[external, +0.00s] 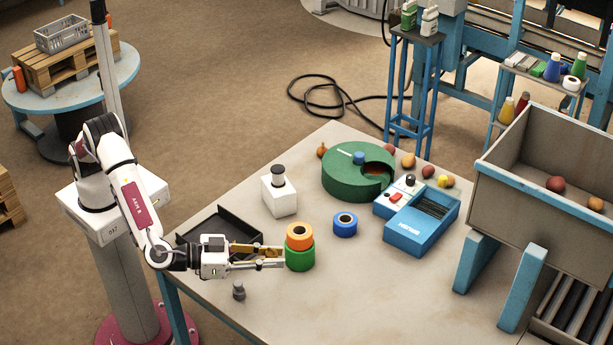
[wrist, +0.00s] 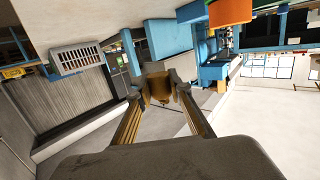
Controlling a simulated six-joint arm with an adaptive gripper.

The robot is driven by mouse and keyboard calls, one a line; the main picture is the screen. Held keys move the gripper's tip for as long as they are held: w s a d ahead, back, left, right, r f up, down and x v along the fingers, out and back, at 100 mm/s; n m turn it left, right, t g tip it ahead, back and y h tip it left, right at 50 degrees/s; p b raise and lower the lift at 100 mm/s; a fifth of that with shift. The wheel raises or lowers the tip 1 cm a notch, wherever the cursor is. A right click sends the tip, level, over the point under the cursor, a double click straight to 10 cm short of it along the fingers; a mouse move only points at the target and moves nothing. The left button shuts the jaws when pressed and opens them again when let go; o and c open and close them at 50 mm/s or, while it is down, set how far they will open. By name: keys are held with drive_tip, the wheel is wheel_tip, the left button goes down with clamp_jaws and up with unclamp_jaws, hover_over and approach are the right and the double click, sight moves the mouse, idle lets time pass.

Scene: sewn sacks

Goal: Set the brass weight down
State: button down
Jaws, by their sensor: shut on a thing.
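My gripper (external: 277,257) reaches to the right, low over the near left part of the table (external: 375,300). In the wrist view my gripper (wrist: 160,88) is shut on the brass weight (wrist: 158,84), a small gold-brown body held between the fingertips. In the external view I cannot make out the weight clearly at the fingertips. I cannot tell whether its bottom touches anything.
An orange roll (external: 299,236) on a green roll (external: 299,258) stands right by the fingertips. A grey weight (external: 239,291) stands nearer the front edge. A black tray (external: 222,222) lies behind my gripper. A blue roll (external: 345,225) and blue device (external: 410,232) stand farther right.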

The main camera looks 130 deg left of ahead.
drive_tip(key=s+d+f, duration=0.1)
drive_tip(key=d+f, duration=0.1)
drive_tip(key=d, duration=0.2)
hover_over(262, 311)
drive_tip(key=shift+f, duration=1.95)
drive_tip(key=shift+f, duration=3.1)
drive_tip(key=shift+f, duration=0.1)
drive_tip(key=shift+f, duration=1.8)
drive_tip(key=shift+f, duration=0.15)
